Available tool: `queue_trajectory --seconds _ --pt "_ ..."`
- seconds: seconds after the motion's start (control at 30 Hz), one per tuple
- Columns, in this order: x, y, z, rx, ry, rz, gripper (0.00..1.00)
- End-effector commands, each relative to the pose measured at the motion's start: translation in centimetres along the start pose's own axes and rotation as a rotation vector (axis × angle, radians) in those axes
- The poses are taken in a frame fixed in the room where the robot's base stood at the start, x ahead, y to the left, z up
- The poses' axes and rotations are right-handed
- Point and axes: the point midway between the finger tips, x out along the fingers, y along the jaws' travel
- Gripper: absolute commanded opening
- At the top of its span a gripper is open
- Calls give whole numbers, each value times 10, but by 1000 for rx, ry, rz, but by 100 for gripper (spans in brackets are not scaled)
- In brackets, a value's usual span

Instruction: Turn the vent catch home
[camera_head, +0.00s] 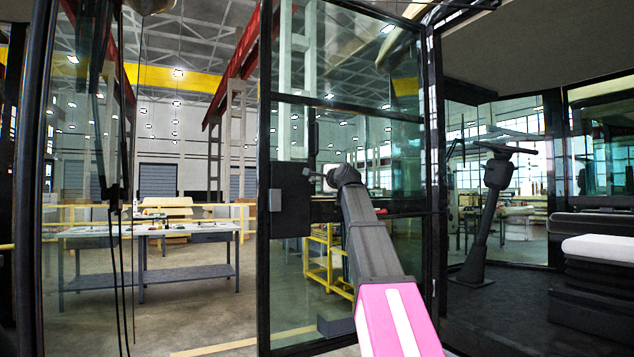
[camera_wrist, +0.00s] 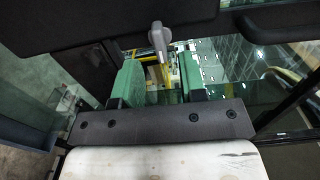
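A small grey lever (camera_wrist: 157,40), which looks like the vent catch, hangs from a dark frame bar in the upper middle of the wrist view. Its grip points down. My gripper (camera_wrist: 158,62) is open, with its green-padded fingers apart on either side of the view. The lever's lower end shows in line with the gap between the fingertips; I cannot tell whether it is between them in depth. No contact shows. In the head view my arm reaches to the glazed cab door, and the lever and fingers cannot be made out.
The black-framed glass door (camera_head: 264,250) with a dark lock box (camera_head: 290,187) stands beside my arm. A seat (camera_head: 598,248) and a dark control column (camera_head: 490,205) are at the right. A workbench (camera_head: 150,232) stands outside at the left.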

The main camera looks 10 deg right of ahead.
Motion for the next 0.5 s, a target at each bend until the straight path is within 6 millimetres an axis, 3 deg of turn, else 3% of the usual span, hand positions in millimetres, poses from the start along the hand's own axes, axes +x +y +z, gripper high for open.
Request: queue_trajectory --seconds 0.03,0.2,0.5 --pt "12 -2 0 0 -1 0 38" --pt "33 0 -1 -1 0 1 38" --pt "38 0 0 -1 1 0 38"
